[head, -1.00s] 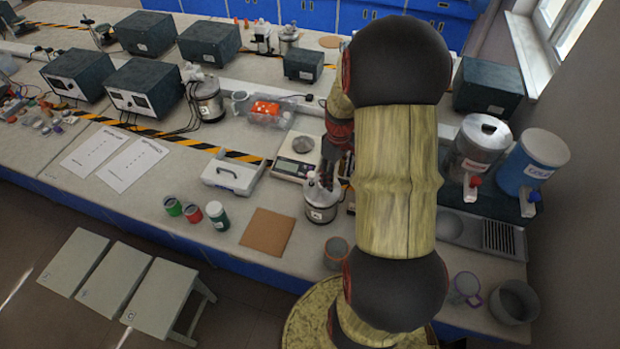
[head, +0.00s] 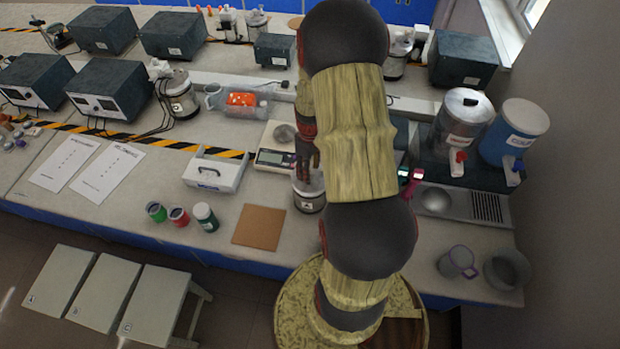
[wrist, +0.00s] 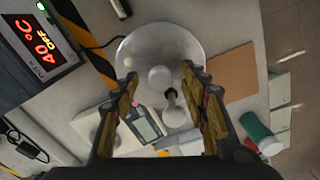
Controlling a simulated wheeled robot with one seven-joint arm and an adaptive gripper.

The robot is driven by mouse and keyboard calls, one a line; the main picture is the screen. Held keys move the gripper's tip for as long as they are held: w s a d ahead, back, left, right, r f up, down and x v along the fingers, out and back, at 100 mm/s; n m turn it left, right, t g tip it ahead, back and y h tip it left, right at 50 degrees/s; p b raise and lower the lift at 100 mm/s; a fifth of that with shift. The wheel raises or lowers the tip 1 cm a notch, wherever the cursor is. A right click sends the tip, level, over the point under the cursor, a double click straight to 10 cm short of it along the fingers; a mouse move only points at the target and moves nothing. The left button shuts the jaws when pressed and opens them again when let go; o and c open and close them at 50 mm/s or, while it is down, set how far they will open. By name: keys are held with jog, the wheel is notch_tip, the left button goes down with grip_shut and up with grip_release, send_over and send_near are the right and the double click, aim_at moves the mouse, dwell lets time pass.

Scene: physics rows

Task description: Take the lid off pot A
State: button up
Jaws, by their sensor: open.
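A small metal pot (head: 309,200) with a pale label stands on the bench, right of the cork mat; I cannot read its letter clearly. My gripper (head: 307,172) is directly above it and hides part of its top. In the wrist view, the round grey lid (wrist: 165,45) with its pale knob (wrist: 160,77) lies below and between the fingers. My gripper there (wrist: 160,82) is open, a finger on either side of the knob, with nothing held. A dark-tipped spout-like piece (wrist: 172,98) shows beside the knob. Whether the fingers touch the knob is unclear.
A scale (head: 270,158) stands close behind the pot, a white box (head: 215,170) to the left. A cork mat (head: 259,227) and several jars (head: 205,217) are also left. Another pot (head: 180,98) is farther back. Dispensers (head: 462,125) stand right.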

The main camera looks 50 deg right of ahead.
jog(key=shift+f, duration=0.2)
jog(key=shift+c, duration=1)
grip_shut()
